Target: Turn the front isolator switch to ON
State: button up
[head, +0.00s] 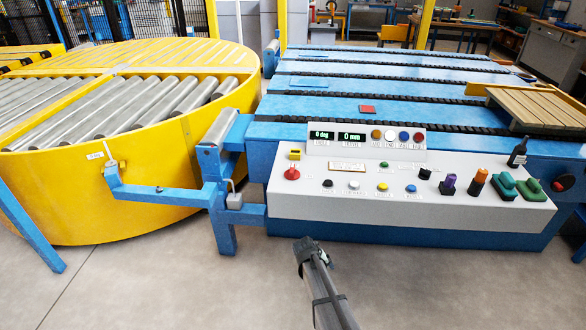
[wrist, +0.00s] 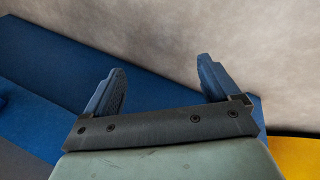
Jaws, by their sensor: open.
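The sloped white control panel (head: 330,205) on the front of the blue conveyor carries several controls. I cannot tell for sure which is the front isolator switch, and its label is too small to read. Toward the right are a small black knob (head: 425,173), a purple knob (head: 448,185), an orange knob (head: 477,182) and two green handles (head: 504,186). My gripper (head: 304,246) is low in front of the panel, apart from every control.
A red mushroom button (head: 291,173) and several small push buttons are on the panel's left half. A display box (head: 366,140) stands above them. A yellow roller turntable (head: 150,190) with a blue bracket (head: 222,205) is at left. The floor (head: 430,285) in front is clear.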

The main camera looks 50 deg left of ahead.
jog(key=s+a+r+n+y, duration=0.2)
jog(key=s+a+r, duration=0.65)
jog(key=a, duration=0.25)
jog(key=s+a+r+n+t+y, duration=0.1)
jog(key=s+a+r+n, duration=0.1)
jog(key=s+a+r, duration=0.85)
jog(key=s+a+r+n+y, duration=0.2)
jog(key=s+a+r, duration=0.5)
jog(key=a, duration=0.6)
notch_tip(320, 180, up, 19)
jog(key=n+g+h, duration=0.5)
jog(key=n, duration=0.2)
send_over(292, 167)
notch_tip(292, 167, down, 13)
jog(key=shift+d+f, duration=0.1)
jog(key=shift+d, duration=0.05)
